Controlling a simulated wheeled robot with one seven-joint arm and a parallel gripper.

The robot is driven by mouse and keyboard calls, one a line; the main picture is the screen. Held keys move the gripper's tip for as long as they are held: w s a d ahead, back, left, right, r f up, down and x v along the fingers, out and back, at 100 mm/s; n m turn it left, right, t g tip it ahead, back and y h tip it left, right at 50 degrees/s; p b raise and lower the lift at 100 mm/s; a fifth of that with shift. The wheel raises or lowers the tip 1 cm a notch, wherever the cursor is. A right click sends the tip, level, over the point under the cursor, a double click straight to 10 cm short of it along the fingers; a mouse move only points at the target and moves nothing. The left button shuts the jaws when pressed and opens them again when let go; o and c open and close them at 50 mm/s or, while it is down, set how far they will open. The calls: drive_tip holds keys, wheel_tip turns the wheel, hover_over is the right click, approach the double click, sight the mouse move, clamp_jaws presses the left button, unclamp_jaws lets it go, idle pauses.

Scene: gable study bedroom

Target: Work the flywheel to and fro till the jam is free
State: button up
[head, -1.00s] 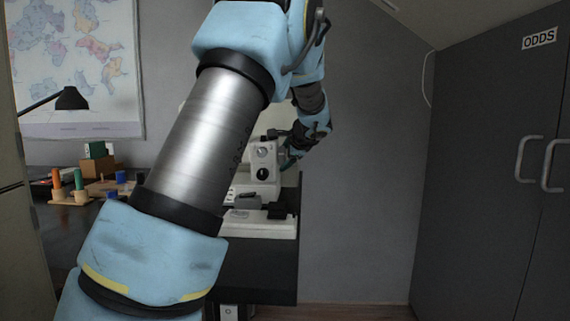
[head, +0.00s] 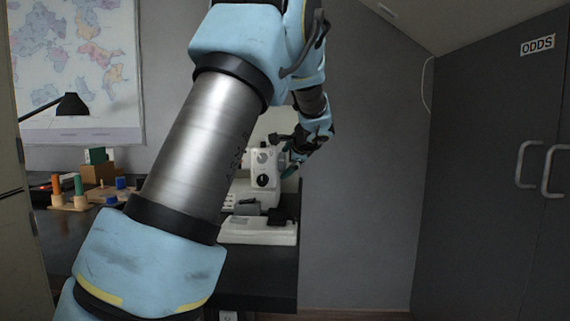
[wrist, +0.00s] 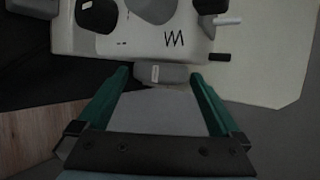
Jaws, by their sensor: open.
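A white sewing machine (head: 267,166) stands on the dark desk, partly hidden behind my arm in the head view. In the wrist view its white body (wrist: 140,40) fills the top. A grey flywheel (wrist: 165,76) sticks out from the machine's end, seen nearly edge-on. My gripper (wrist: 160,75) is open, with one green finger on each side of the flywheel; a gap shows at least on the right. In the head view my gripper (head: 287,171) is small and dark at the machine's right end, and the flywheel cannot be made out.
Wooden pegs and blocks (head: 70,195) and a black lamp (head: 72,104) are at the desk's left. A dark cupboard marked ODDS (head: 490,170) stands at the right. Bare grey wall and free room lie between desk and cupboard.

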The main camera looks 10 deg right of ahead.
drive_tip(key=v, duration=0.9)
drive_tip(key=shift+s+r, duration=0.2)
drive_tip(key=shift+s, duration=0.1)
